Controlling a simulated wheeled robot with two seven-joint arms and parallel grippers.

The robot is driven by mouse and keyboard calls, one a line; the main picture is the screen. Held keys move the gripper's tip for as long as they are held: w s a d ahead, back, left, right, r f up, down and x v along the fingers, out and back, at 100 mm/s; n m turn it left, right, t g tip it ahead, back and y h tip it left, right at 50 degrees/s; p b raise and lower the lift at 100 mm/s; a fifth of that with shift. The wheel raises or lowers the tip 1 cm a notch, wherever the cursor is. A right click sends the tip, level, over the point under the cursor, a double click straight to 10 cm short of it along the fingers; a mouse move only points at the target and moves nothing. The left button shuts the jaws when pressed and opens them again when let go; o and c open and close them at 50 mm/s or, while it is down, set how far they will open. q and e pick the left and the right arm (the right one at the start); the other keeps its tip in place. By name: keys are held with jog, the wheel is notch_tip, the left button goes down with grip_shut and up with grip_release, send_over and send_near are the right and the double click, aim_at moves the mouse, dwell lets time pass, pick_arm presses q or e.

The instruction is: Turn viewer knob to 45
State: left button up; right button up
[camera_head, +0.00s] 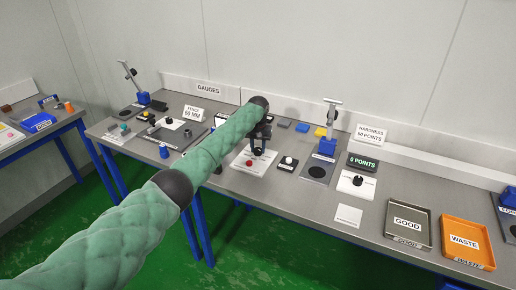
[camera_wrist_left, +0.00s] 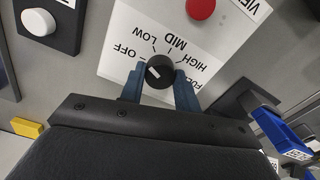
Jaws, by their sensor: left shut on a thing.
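The viewer knob (camera_wrist_left: 160,70) is a round black knob with a white mark. It stands on a white panel (camera_wrist_left: 120,60) printed OFF, LOW, MID, HIGH and a partly covered last label, upside down in the left wrist view. The white mark seems to point up-left, toward the OFF side. My left gripper (camera_wrist_left: 158,77) has its blue-grey fingers on either side of the knob and is shut on it. In the head view the left gripper (camera_head: 259,147) is over the panel (camera_head: 262,166) and hides the knob. My right gripper is not in view.
A red button (camera_wrist_left: 201,8) sits on the same panel. A white button on a black box (camera_head: 287,163) is just to the right. A blue-based stand (camera_head: 327,147) and another black knob (camera_head: 358,180) are further right, then grey GOOD (camera_head: 391,238) and orange WASTE (camera_head: 488,262) trays.

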aim_at(258, 149)
pick_arm(q)
jog(key=shift+m, duration=2.2)
jog(key=o, duration=0.9)
jog(key=shift+o, duration=0.4)
jog(key=shift+r, duration=0.3)
notch_tip(258, 149, up, 7)
jog(key=b, duration=0.2)
jog(key=shift+r+b, duration=0.1)
jog(key=shift+b, duration=0.2)
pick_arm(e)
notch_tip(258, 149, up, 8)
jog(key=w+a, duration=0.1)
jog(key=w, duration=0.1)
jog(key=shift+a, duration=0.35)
